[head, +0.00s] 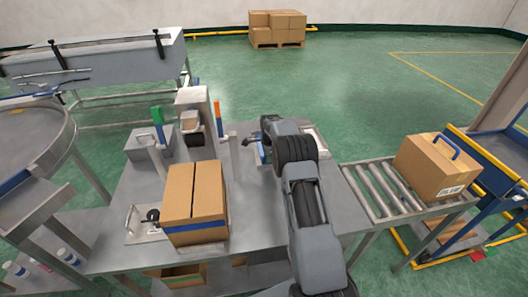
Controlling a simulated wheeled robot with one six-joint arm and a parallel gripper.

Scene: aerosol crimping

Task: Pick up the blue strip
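Several blue strips show. One blue band (194,227) runs across the upper front side of a closed cardboard box on the steel table. A blue curved strip (447,146) stands like a handle on top of another cardboard box (435,172) on the roller conveyor. I cannot tell from the picture which one the task names. My arm rises from the bottom and bends over the table, and its wrist is at the table's back right. My gripper's fingers are not clearly made out there, so its opening is unclear. It is apart from both boxes.
The steel table (257,218) has free room right of the closed box (190,190). Posts and a small machine (193,103) stand at its back left. The roller conveyor (378,190) adjoins on the right, before a yellow-and-blue frame. A round steel table (35,140) is at left.

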